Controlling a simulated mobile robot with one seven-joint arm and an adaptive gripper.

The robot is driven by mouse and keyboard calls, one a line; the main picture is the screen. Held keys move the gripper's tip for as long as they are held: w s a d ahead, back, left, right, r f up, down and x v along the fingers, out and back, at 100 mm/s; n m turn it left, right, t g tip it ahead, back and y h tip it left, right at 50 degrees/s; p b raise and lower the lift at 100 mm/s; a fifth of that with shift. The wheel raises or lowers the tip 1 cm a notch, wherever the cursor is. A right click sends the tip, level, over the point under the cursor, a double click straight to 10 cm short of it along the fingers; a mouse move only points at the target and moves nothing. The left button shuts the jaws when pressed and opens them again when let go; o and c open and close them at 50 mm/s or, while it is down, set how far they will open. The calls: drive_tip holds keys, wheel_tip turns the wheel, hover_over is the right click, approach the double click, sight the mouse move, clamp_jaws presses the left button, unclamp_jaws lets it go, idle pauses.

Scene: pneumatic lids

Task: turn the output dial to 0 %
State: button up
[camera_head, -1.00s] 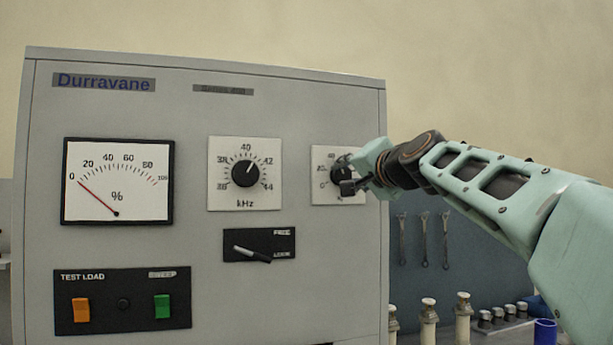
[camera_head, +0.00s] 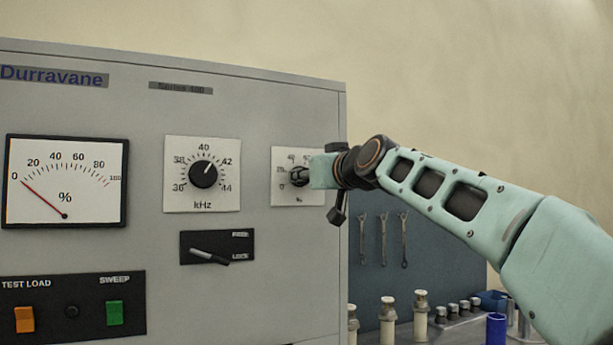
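The output dial (camera_head: 297,177) is a black knob on a white square plate marked in %, at the right end of the grey cabinet's front. Part of its scale and the plate's right side are hidden behind my gripper (camera_head: 317,173). My gripper is right at the dial, its mint and black end overlapping the plate's right edge. I cannot tell whether its fingers touch or hold the knob, nor where the knob points. The % meter (camera_head: 66,181) on the left has its red needle at about 0.
A kHz dial (camera_head: 203,174) points between 40 and 42, left of the output dial. Below it is a FREE/LOCK lever (camera_head: 209,256). An orange switch (camera_head: 24,319) and a green switch (camera_head: 114,313) sit lower left. Pale cylinders (camera_head: 388,314) stand right of the cabinet (camera_head: 300,280).

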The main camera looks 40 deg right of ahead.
drive_tip(key=shift+n+p, duration=0.4)
drive_tip(key=shift+n, duration=3.8)
drive_tip(key=o, duration=1.2)
drive_tip(key=shift+c, duration=0.2)
drive_tip(key=shift+s, duration=0.15)
drive_tip(key=v, duration=1.1)
drive_tip(key=shift+s, duration=0.35)
drive_tip(key=shift+a, duration=0.1)
